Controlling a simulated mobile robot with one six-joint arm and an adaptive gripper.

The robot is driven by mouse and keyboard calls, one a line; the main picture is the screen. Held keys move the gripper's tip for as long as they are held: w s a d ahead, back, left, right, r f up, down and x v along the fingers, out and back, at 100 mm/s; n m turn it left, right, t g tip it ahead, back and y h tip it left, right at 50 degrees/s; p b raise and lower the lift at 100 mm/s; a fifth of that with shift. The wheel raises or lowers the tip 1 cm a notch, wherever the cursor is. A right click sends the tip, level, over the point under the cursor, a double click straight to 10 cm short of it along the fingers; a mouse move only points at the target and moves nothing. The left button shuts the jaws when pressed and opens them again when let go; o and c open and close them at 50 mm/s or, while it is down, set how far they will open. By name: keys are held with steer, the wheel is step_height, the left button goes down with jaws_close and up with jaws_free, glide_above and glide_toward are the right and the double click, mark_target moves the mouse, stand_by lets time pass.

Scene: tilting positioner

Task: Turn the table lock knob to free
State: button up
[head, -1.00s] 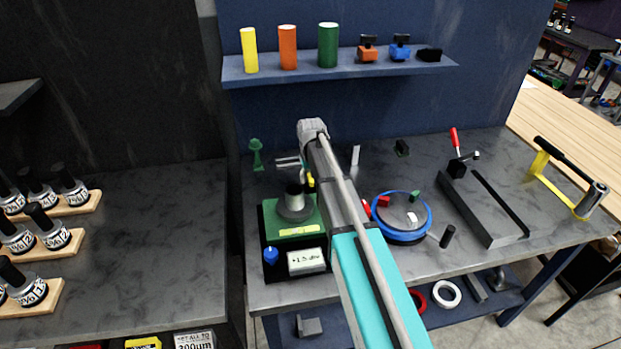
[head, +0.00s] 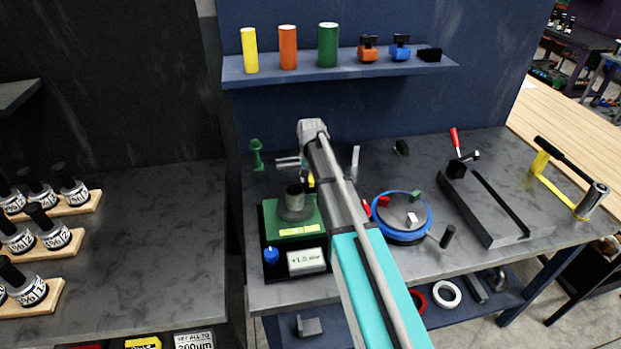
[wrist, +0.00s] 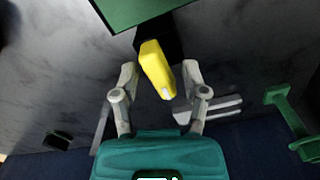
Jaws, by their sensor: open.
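A yellow elongated knob (wrist: 155,68) with a white mark at one end sits on a black block behind the green table (head: 292,242) of the positioner. In the wrist view it lies between the two fingers of my gripper (wrist: 160,72), which are open with a visible gap on either side. The knob also shows in the head view (head: 311,181), partly covered by my arm. My gripper is mostly hidden there by my own arm. A blue knob (head: 271,256) stands at the front left of the positioner, beside a small display (head: 306,261).
A grey cup (head: 294,197) stands on the green table. A green post (head: 256,155) and pale prongs (head: 287,162) are close behind it. A blue-rimmed round plate (head: 427,221) lies to the right. A shelf (head: 340,68) hangs above the bench.

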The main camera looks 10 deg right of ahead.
steer(key=m, duration=1.3)
steer(key=shift+m, duration=0.4)
steer(key=shift+r+m, duration=0.2)
steer(key=shift+m, duration=0.1)
step_height(320, 180, up, 14)
steer(key=p, duration=1.4)
steer(key=s+r+n+p, duration=0.2)
steer(key=s+n, duration=1.5)
steer(key=s, duration=0.9)
steer(key=shift+n, duration=0.4)
steer(key=shift+w, duration=0.2)
steer(key=m+b, duration=0.2)
steer(key=m, duration=0.7)
glide_above(311, 177)
step_height(311, 177, down, 3)
steer(key=shift+r, duration=0.2)
